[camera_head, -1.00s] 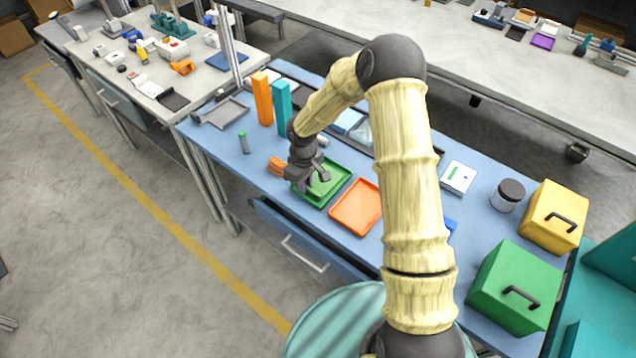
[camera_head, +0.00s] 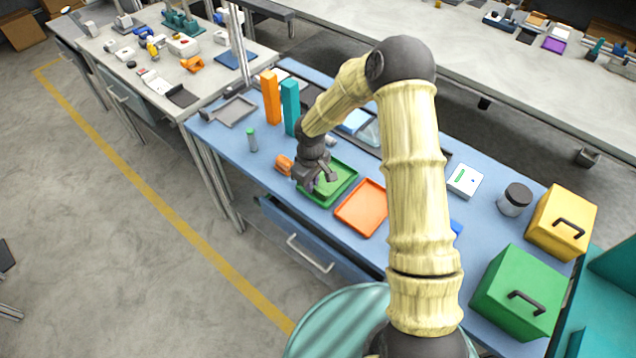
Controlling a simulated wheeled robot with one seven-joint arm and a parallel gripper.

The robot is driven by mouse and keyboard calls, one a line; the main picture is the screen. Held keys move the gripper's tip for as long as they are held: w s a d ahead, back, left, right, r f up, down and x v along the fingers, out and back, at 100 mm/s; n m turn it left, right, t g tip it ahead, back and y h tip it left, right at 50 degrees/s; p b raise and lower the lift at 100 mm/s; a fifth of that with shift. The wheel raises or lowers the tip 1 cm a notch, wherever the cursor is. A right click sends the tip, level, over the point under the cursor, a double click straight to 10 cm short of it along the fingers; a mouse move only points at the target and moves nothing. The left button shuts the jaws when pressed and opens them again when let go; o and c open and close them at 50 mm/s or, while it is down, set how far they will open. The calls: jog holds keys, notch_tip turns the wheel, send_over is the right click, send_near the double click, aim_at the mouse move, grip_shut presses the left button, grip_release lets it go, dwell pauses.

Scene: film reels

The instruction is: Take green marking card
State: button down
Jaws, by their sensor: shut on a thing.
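My gripper (camera_head: 316,186) is low over the green tray (camera_head: 343,188) on the blue bench. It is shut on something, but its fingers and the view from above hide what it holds. I cannot make out a separate green marking card in the green tray. A small green strip (camera_head: 462,177) shows on a white box (camera_head: 466,182) to the right of my arm.
An orange tray (camera_head: 362,208) lies right of the green one. An orange block (camera_head: 283,163) and a green-capped tube (camera_head: 252,140) are left of my gripper. Orange (camera_head: 270,97) and teal (camera_head: 290,106) uprights stand behind. Yellow (camera_head: 560,222) and green (camera_head: 517,292) boxes stand right.

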notch_tip(320, 180, up, 10)
dwell(0.5)
jog(key=shift+d, duration=0.1)
dwell(0.5)
